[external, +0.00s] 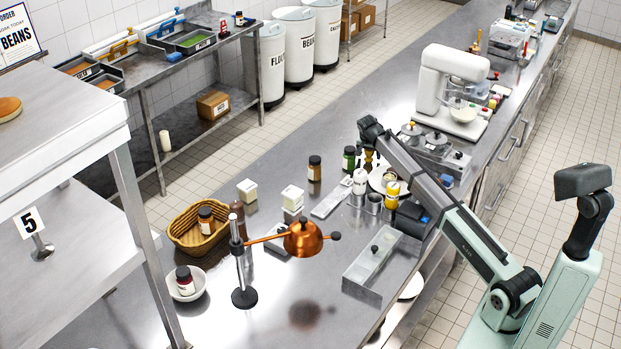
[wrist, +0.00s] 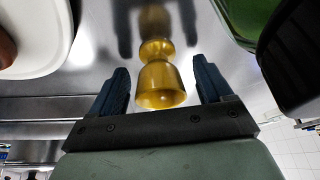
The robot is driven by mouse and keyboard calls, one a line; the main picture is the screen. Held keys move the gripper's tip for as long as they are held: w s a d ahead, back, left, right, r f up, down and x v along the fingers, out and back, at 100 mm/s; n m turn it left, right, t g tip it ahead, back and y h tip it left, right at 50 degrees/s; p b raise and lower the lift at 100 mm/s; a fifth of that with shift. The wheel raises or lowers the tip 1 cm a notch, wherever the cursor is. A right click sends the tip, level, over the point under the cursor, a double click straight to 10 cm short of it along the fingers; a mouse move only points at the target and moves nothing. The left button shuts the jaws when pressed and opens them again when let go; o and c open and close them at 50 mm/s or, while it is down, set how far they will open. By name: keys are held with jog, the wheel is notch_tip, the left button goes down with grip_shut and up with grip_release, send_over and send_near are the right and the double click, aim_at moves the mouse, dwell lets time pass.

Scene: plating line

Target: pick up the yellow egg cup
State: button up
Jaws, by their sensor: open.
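The yellow egg cup (wrist: 161,84) is glossy and gold-coloured, with a narrow waist, and stands on the shiny steel counter in the wrist view. My gripper (wrist: 159,70) is open, with one blue finger on each side of the cup. Gaps show between the cup and both fingers, so it is not gripped. In the external view the cup (external: 369,161) is a small golden shape just below my gripper (external: 371,146), partly hidden by the arm.
A white plate (external: 377,180) is close by, with a yellow-labelled bottle (external: 392,193) near it. A green-labelled jar (external: 349,158) stands just left of the cup. Metal pans (external: 435,143) are to the right. A copper lamp (external: 303,240) stands nearer the front.

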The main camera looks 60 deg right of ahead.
jog(key=c, duration=1)
jog(key=shift+r, duration=0.1)
jog(key=shift+c, duration=0.2)
